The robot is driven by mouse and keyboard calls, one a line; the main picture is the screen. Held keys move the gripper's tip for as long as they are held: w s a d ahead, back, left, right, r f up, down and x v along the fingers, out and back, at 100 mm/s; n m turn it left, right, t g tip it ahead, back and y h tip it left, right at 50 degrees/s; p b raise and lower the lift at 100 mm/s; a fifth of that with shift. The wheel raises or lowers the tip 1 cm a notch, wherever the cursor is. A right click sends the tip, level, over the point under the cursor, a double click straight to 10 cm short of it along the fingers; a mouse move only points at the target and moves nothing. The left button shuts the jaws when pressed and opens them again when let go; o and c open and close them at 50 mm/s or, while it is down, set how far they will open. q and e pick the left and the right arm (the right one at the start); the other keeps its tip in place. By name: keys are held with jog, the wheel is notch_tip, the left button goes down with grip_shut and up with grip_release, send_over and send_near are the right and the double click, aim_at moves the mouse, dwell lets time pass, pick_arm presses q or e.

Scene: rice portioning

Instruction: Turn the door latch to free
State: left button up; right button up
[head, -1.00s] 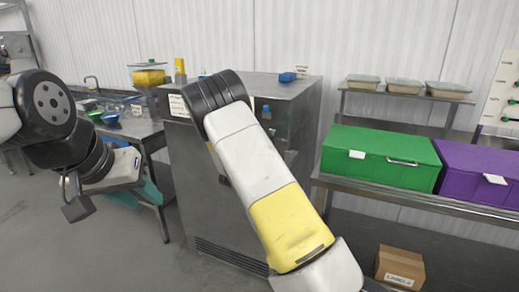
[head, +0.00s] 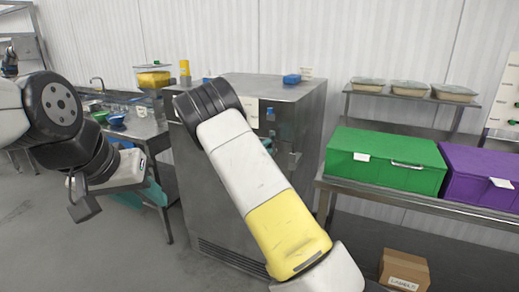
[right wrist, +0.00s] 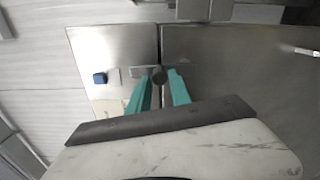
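The door latch is a dark round knob with a short metal bar (right wrist: 158,75), near the seam between two steel panels in the right wrist view. My right gripper (right wrist: 160,80) has its two teal fingers apart, one on each side of the knob. I cannot tell whether they touch it. In the head view the steel cabinet (head: 308,115) stands in the middle, and my right arm hides much of its front. A teal bit of my right gripper (head: 267,144) shows beside the arm.
A counter with blue bowls (head: 116,121) and a yellow-filled container (head: 153,78) stands left. A green box (head: 385,160) and a purple box (head: 482,177) sit on a steel table at right. A cardboard box (head: 404,270) is below. A blue block (head: 291,79) lies on the cabinet.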

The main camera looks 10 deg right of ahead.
jog(key=shift+o, duration=1.3)
jog(key=shift+s, duration=0.1)
jog(key=v, duration=0.7)
jog(key=shift+s+a, duration=0.25)
